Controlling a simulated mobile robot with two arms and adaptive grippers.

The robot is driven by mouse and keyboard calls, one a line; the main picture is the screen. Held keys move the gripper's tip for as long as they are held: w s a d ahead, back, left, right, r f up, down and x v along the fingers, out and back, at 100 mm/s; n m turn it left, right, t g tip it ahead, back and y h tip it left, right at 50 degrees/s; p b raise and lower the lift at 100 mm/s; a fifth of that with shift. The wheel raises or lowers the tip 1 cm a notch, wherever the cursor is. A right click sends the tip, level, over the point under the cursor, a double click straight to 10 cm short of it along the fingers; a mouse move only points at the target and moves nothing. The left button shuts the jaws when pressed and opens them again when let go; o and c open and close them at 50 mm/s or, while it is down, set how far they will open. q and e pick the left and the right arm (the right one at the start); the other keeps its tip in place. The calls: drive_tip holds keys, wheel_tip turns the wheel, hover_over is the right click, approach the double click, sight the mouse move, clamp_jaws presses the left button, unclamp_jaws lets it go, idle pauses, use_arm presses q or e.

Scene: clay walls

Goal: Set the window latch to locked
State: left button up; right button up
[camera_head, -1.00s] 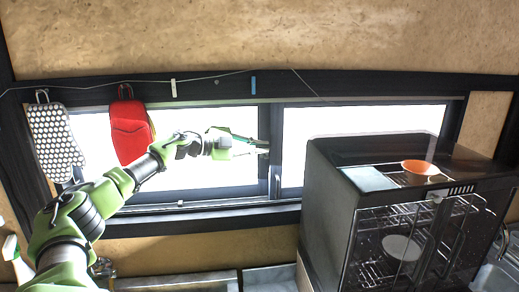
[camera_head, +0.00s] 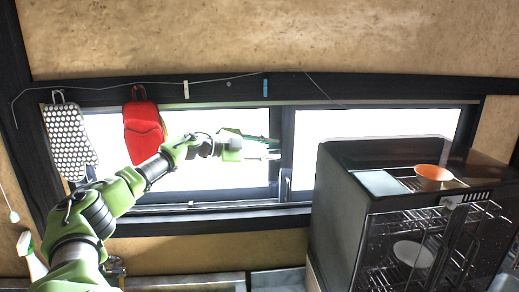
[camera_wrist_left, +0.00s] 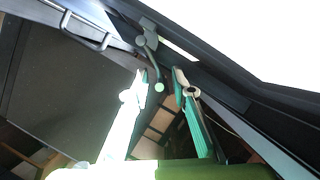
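The window (camera_head: 225,200) has a dark frame and a dark middle post. In the left wrist view the window latch (camera_wrist_left: 150,58) is a small grey lever on the dark frame, with a round pale green end. My left gripper (camera_head: 278,148) is in front of the window by the middle post. It is open and empty. In the left wrist view its two fingertips (camera_wrist_left: 162,78) stand apart, with the lever's end between them in the picture; I cannot tell whether they touch it. In the head view the latch is hard to make out. My right gripper is not in view.
A red oven mitt (camera_head: 142,130) and a dotted pot holder (camera_head: 70,138) hang at the left. A spray bottle (camera_head: 30,258) stands at the lower left.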

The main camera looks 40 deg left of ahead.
use_arm(q)
drive_tip(key=v, duration=1.1)
drive_tip(key=shift+s, duration=0.25)
